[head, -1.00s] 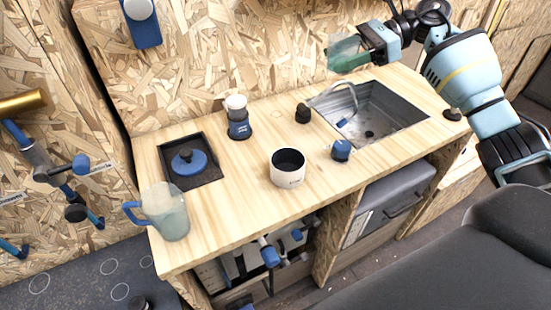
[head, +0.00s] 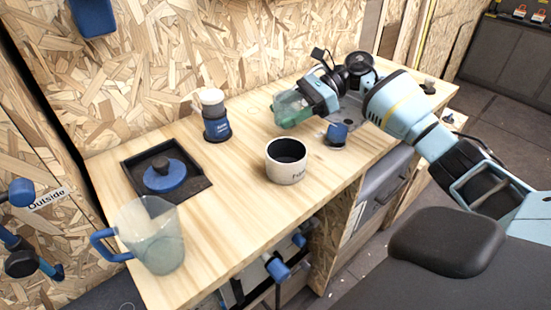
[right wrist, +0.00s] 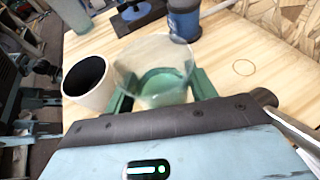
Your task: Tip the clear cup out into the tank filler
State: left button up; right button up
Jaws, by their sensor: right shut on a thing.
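The clear cup (head: 290,108) is greenish and held by my right gripper (head: 306,98), above the counter. In the right wrist view the cup (right wrist: 155,60) sits between the two green fingers, with green showing in its lower part. I cannot tell how far it is tilted. The tank filler (head: 287,173) appears to be the white, round, open-topped fitting with a dark inside and lettering. It stands on the counter, in front of the cup and apart from it; it also shows in the right wrist view (right wrist: 88,92). My left gripper is not in view.
A clear jug (head: 150,240) with a blue handle stands at the counter's front left. A blue knobbed lid (head: 165,178) sits in a black tray (head: 199,182). A blue jar with a pale top (head: 216,118) stands behind. A small blue-topped item (head: 336,134) is right of the filler.

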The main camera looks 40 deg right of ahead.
jog(key=shift+a+f, duration=0.1)
jog(key=shift+f, duration=0.2)
jog(key=shift+s, duration=0.1)
